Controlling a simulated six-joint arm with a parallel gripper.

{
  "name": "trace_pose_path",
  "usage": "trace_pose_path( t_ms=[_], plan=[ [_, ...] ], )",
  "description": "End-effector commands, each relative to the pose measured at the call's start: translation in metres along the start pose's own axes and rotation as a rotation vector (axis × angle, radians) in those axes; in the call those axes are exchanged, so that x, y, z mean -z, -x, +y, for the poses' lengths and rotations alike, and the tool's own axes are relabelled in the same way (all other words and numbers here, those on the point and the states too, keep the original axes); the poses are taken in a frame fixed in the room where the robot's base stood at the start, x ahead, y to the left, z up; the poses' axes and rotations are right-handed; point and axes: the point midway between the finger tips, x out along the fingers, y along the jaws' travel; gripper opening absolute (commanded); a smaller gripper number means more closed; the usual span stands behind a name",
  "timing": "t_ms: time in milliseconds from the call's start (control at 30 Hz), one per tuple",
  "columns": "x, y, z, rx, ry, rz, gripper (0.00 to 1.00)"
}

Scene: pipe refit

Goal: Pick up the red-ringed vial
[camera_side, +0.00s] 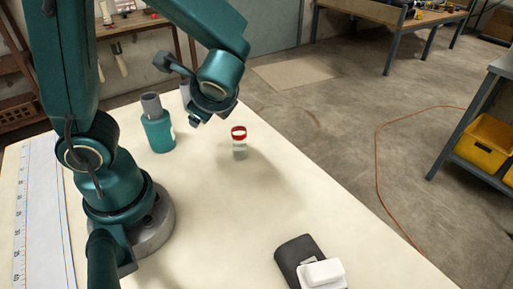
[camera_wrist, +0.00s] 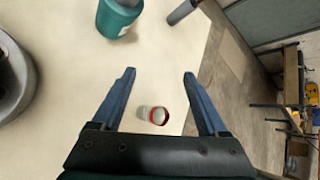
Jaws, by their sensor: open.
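The red-ringed vial (camera_side: 239,143) stands upright on the pale table, a small clear vial with a red ring at its top. In the wrist view the vial (camera_wrist: 153,115) shows between the two fingers of my gripper, with nothing seen touching it. My gripper (camera_side: 203,118) is up and to the left of the vial in the side view. In the wrist view my gripper (camera_wrist: 159,72) has its two blue fingers wide apart and holds nothing. The exact height of the fingers over the vial is hard to tell.
A teal bottle with a grey cap (camera_side: 158,130) stands left of the vial. Another grey object is partly hidden behind my gripper. A dark case with a white block (camera_side: 322,273) lies at the near table edge. A ruler strip (camera_side: 20,215) runs along the left. The table around the vial is clear.

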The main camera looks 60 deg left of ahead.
Motion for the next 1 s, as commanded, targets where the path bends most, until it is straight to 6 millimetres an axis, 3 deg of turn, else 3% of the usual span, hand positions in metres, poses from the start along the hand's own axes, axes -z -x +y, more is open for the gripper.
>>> trace_pose_path(
  t_ms=[267,500,700,1000],
  plan=[
    [0.054,-0.02,-0.017,0.231,-0.513,-0.165,0.77],
    [0.092,-0.032,-0.003,0.334,-0.779,-0.227,0.77],
    [0.099,-0.036,0.009,0.343,-0.854,-0.245,0.77],
    [0.096,-0.065,-0.003,0.342,-0.853,-0.244,0.77]
  ],
)
